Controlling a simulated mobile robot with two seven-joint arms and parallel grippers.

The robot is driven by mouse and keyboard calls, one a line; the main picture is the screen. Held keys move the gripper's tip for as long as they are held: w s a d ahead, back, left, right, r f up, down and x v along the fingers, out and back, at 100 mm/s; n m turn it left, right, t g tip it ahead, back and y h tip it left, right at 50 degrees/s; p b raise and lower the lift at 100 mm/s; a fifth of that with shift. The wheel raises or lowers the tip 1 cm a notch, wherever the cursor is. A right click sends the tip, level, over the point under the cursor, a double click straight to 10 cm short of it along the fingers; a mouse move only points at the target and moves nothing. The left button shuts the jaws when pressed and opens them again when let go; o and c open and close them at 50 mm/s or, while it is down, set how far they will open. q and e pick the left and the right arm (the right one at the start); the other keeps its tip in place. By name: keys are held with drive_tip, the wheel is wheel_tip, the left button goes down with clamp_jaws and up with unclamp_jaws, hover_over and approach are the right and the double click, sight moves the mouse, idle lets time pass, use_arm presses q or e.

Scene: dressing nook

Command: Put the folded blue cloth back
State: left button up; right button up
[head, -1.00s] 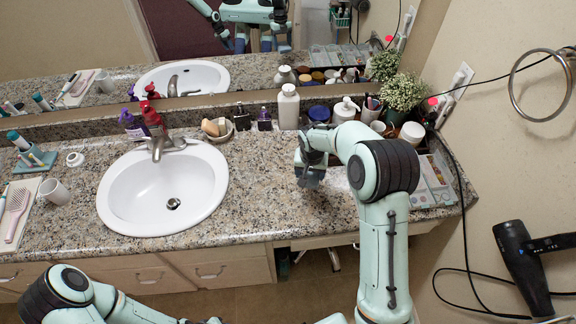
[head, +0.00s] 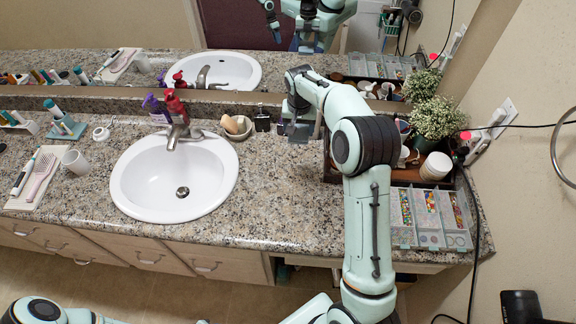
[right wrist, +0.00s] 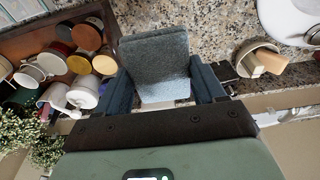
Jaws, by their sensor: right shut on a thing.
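The folded blue cloth (right wrist: 157,62) is a grey-blue square pad in the right wrist view. It sits between the two dark blue fingers of my right gripper (right wrist: 165,88), which is shut on it. In the head view the right gripper (head: 298,138) is over the back of the counter, right of the soap bowl and left of the wooden tray. The cloth there is small and hard to tell from the fingers. A pale thing shows just below the cloth in the wrist view. My left arm is at the bottom left edge; its gripper is out of view.
The granite counter (head: 265,205) is clear between sink (head: 150,190) and tray. A bowl (head: 237,128) and a dark bottle (head: 262,120) stand left of the gripper. A wooden tray (right wrist: 35,42) holds several jars and cups. A plant (head: 437,118) and organisers (head: 428,217) are at right.

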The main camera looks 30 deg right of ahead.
sight(297, 169)
wheel_tip(297, 169, down, 20)
drive_tip(key=shift+w+r, duration=0.1)
drive_tip(key=shift+w, duration=0.05)
idle(0.4)
drive_tip(key=shift+f, duration=0.2)
drive_tip(key=o, duration=1.1)
drive_tip(key=shift+r, duration=0.2)
drive_tip(key=r, duration=0.4)
drive_tip(key=s+r, duration=0.1)
drive_tip(key=r, duration=0.3)
drive_tip(key=a+r+b, duration=0.1)
drive_tip(key=r, duration=0.3)
drive_tip(key=shift+s+a, duration=0.1)
drive_tip(key=shift+s, duration=0.15)
drive_tip(key=shift+a+f, duration=0.1)
